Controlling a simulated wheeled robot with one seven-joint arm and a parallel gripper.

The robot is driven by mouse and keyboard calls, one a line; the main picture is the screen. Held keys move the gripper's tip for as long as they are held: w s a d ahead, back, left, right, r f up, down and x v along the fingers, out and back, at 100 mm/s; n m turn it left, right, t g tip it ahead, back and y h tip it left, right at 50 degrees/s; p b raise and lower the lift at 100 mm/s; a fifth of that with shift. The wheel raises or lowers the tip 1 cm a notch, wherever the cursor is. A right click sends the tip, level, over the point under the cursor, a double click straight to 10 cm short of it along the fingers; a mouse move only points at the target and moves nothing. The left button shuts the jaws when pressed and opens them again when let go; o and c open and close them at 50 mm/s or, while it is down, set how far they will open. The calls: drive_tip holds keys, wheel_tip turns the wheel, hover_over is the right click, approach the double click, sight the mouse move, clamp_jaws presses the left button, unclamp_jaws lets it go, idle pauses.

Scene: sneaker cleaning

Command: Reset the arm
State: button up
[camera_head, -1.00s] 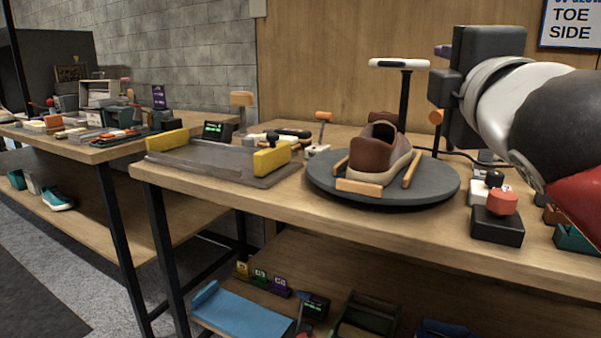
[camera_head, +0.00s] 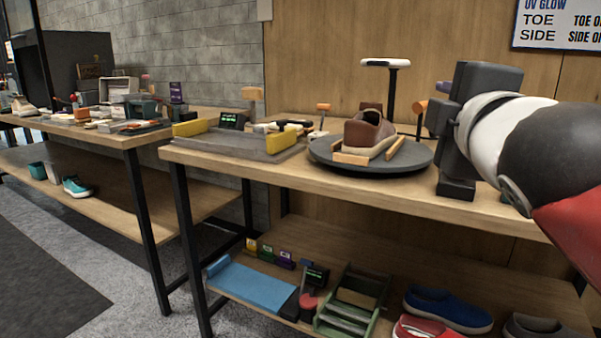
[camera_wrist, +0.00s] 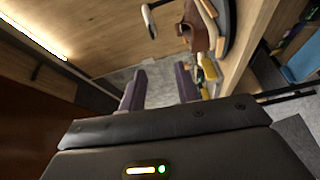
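My gripper (camera_wrist: 160,82) is open and empty in the wrist view, its two purple fingers standing apart over open space. In the head view my arm (camera_head: 545,140) reaches in from the right edge, raised in front of the workbench and bent level. The dark gripper body there mostly hides the fingers. A brown shoe (camera_head: 368,134) sits on a round dark turntable (camera_head: 420,158) left of my arm, between wooden blocks. My gripper is apart from both. The shoe also shows at the top of the wrist view (camera_wrist: 199,32).
The workbench (camera_head: 290,176) holds a grey tray (camera_head: 225,143) with yellow ends and a lamp (camera_head: 386,64). Its lower shelf carries a blue mat (camera_head: 252,286), a green rack (camera_head: 350,305) and shoes, including a blue one (camera_head: 447,308). Another bench (camera_head: 120,142) stands left. Floor is clear at lower left.

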drive_tip(key=s+a+f+m+g, duration=0.1)
drive_tip(key=s+f+m+g, duration=0.3)
drive_tip(key=f, duration=0.8)
drive_tip(key=s+f+m+g+y, duration=0.1)
drive_tip(key=s+f+m+g, duration=0.2)
drive_tip(key=f, duration=0.9)
drive_tip(key=s+a+f+m+g+p, duration=0.1)
drive_tip(key=s+f+m+g, duration=0.3)
drive_tip(key=f+m, duration=0.5)
wheel_tip(320, 180, down, 3)
drive_tip(key=shift+s+a+r+g+y, duration=0.1)
drive_tip(key=shift+s+a+g+y, duration=0.25)
drive_tip(key=shift+g, duration=0.45)
